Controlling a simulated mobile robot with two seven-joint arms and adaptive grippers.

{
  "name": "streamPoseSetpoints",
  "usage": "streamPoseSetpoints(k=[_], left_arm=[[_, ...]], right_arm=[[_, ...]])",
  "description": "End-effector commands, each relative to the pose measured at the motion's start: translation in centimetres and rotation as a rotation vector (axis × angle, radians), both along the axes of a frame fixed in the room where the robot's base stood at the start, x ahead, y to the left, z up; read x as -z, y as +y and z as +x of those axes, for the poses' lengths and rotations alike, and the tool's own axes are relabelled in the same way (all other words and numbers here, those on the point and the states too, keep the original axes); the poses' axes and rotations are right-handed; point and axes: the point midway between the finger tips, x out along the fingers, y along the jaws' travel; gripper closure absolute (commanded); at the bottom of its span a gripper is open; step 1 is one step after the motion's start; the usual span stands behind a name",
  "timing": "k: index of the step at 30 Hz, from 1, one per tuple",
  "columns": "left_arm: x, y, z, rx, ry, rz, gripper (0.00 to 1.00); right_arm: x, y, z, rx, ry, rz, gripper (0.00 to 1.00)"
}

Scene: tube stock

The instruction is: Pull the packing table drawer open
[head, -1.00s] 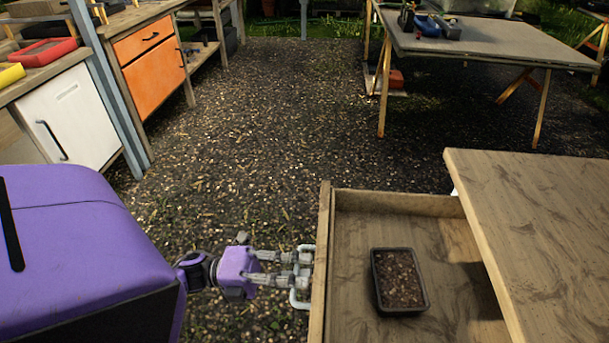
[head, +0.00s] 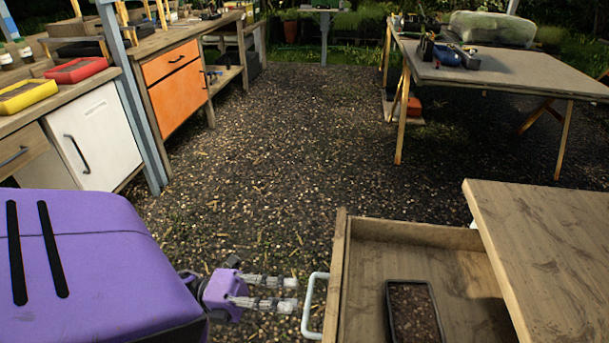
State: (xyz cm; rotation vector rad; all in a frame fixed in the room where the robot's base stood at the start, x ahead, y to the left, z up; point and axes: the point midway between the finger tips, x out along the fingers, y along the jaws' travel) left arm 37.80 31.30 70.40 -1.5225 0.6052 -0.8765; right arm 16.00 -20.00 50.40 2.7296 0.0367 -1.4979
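The packing table (head: 550,240) has a wooden top at the lower right. Its drawer (head: 435,232) sticks out to the left of the top, pulled well open. A pale bar handle (head: 309,310) is on the drawer's left-facing front. My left gripper (head: 296,294) is just left of the handle. Its two grey fingers are spread with a gap between them, and they hold nothing. The fingertips look clear of the handle. My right gripper is not in view.
A black tray of soil (head: 413,312) lies inside the drawer. A bench with an orange cabinet (head: 172,93) and a white door (head: 97,135) stands at the left. A grey-topped table (head: 500,75) stands at the back right. The gravel between is clear.

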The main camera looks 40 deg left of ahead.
Motion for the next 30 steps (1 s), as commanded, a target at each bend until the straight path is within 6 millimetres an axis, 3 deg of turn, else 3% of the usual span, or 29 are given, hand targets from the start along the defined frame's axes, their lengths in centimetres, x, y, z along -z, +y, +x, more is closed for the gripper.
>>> streamPoseSetpoints(k=[3,10,30], left_arm=[[0.6,2.1,-1.5,-0.003,0.004,0.002,0.83],[1.1,4.5,-3.2,-0.001,0.002,0.000,0.83],[1.1,4.9,-3.5,0.000,0.000,0.000,0.83]], right_arm=[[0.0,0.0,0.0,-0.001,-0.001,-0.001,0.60],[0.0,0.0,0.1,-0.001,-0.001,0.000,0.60],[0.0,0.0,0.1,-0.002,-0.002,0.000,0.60]])
